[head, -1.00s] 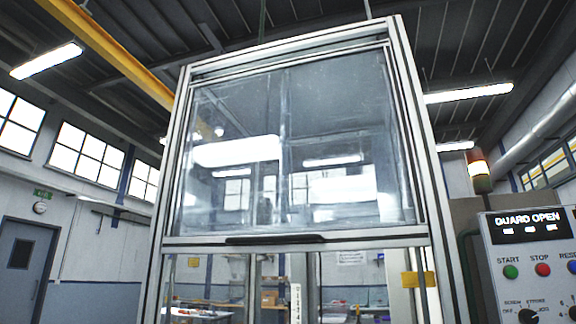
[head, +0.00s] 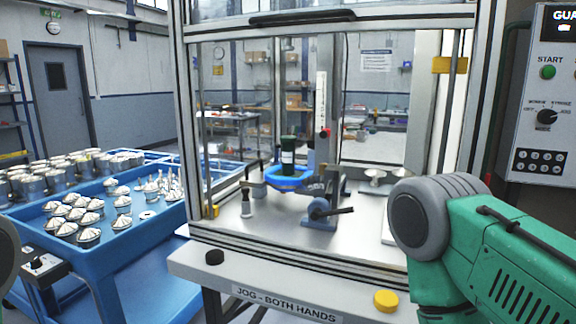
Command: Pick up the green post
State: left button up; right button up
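A dark green post (head: 288,152) stands upright inside the guarded machine, at the middle of the head view. Its lower end meets a blue ring (head: 290,184); I cannot tell whether it sits in the ring or behind its rim. No gripper shows in the head view. A green link and grey joint of my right arm fill the lower right, in front of the machine. A dark rounded part at the left edge seems to be my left arm.
The machine's front is open below the raised guard's bar (head: 302,16). A clamp with a black handle (head: 322,212) stands in front of the ring. A blue tray cart (head: 112,262) with several metal parts stands at left. A control panel (head: 545,95) is at right.

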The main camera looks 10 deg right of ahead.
aim_at(288, 142)
jog(key=i+j+z, duration=0.15)
jog(key=z, duration=0.3)
jog(key=i+j+z, duration=0.15)
jog(key=z, duration=0.35)
jog(key=i+j+z, duration=0.1)
jog(key=j+z, duration=0.15)
jog(key=z, duration=0.2)
